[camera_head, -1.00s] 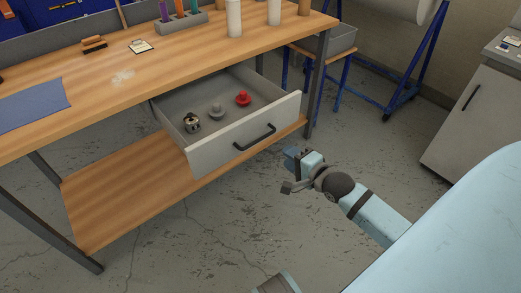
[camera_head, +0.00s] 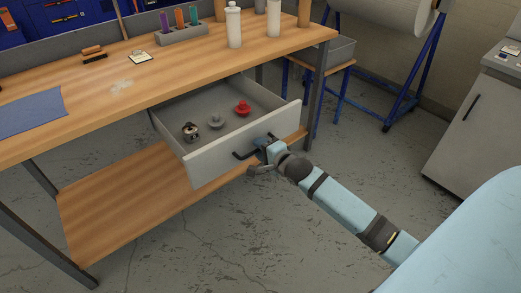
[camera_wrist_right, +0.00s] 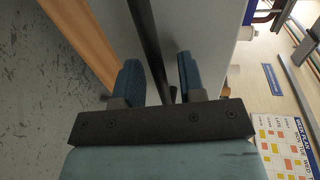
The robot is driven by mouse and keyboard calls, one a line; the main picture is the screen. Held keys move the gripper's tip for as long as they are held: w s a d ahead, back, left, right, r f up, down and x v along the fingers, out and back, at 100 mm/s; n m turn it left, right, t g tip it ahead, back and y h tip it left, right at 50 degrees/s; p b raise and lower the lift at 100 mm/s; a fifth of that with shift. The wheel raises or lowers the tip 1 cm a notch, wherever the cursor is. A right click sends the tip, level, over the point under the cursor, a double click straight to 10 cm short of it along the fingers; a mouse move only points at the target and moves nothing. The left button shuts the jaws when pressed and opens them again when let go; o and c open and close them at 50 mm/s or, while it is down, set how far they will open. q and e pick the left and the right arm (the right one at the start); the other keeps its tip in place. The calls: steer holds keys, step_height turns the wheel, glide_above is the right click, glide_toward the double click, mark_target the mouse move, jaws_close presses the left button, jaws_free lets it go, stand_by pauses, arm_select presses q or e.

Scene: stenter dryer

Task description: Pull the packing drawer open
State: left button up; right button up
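The packing drawer (camera_head: 222,158) under the wooden workbench stands pulled out, with its grey interior visible. Its front carries a black bar handle (camera_head: 241,155). My right gripper (camera_head: 264,144) is at the right end of the handle, partly covering it. In the right wrist view, the dark handle (camera_wrist_right: 147,35) runs between the two blue fingers of my right gripper (camera_wrist_right: 158,75). The fingers are apart, with visible gaps beside the bar, so the gripper is open around it. My left gripper is out of view.
In the drawer lie a small black-and-white item (camera_head: 190,131), a grey knob-like piece (camera_head: 216,121) and a red one (camera_head: 243,107). A lower wooden shelf (camera_head: 120,205) runs beneath. A dark table leg (camera_head: 317,95) stands right of the drawer. The floor in front is clear.

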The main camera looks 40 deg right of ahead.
mark_target(250, 139)
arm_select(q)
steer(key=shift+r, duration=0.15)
arm_select(e)
steer(key=shift+w, duration=0.15)
steer(key=shift+c, duration=0.3)
jaws_close()
steer(key=shift+w+r+p, duration=0.15)
steer(key=shift+w+p, duration=0.15)
steer(key=p+x, duration=0.1)
steer(key=x, duration=0.1)
steer(key=r+x, duration=0.1)
steer(key=x, duration=0.1)
steer(key=shift+w+f+p, duration=0.15)
steer(key=shift+w+p, duration=0.2)
steer(key=shift+p, duration=0.05)
steer(key=shift+w+a+f, duration=0.1)
steer(key=shift+w, duration=0.35)
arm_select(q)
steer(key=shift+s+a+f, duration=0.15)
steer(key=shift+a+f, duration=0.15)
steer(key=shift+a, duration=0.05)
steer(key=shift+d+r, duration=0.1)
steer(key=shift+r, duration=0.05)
arm_select(e)
steer(key=shift+o, duration=0.3)
jaws_free()
